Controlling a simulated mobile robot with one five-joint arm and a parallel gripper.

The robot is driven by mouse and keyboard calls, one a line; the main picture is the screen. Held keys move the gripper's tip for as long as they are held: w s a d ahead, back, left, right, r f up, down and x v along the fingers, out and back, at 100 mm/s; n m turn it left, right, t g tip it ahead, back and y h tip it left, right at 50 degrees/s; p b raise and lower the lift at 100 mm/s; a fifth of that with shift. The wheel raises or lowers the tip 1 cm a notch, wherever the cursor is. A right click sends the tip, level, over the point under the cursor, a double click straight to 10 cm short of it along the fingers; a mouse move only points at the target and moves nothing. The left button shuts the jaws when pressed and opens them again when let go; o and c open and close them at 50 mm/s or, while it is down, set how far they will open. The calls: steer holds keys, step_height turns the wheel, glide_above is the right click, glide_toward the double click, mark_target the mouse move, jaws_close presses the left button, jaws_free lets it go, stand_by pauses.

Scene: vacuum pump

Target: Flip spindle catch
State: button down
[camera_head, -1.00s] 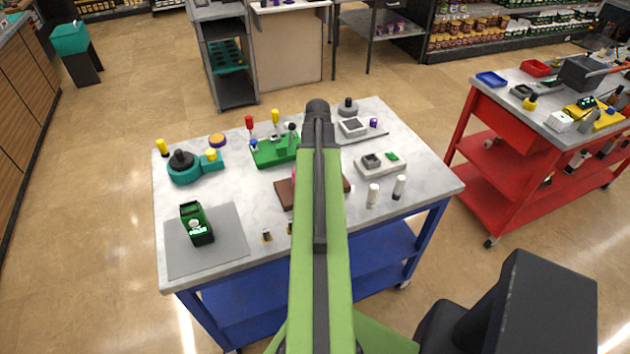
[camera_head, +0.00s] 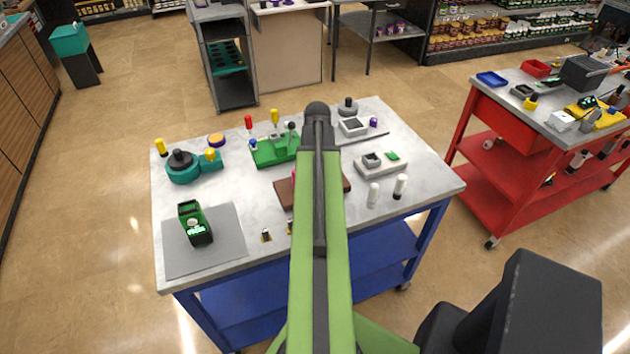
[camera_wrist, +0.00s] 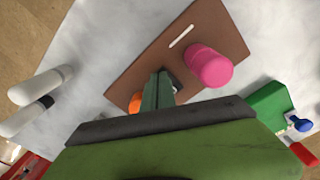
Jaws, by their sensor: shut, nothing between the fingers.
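A brown board (camera_wrist: 145,60) lies on the table under my gripper (camera_wrist: 161,76) in the wrist view. It carries a pink cylinder (camera_wrist: 210,66), a white slot-like strip (camera_wrist: 181,36) and an orange part (camera_wrist: 135,103) partly behind my fingers. My fingers are shut and empty, over the board, left of the pink cylinder. A small light part beside the fingertips is mostly hidden. I cannot tell which part is the spindle catch, or whether my fingers touch anything. In the head view the board (camera_head: 284,195) is largely hidden behind my arm.
White cylinders (camera_wrist: 40,85) stand to the left in the wrist view. A green block (camera_wrist: 268,103) with blue and red knobs is at right. In the head view, a teal device (camera_head: 183,172) and a grey mat (camera_head: 228,245) lie left on the table.

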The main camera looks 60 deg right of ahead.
step_height(320, 180, up, 7)
steer(key=p, duration=0.7)
stand_by(0.5)
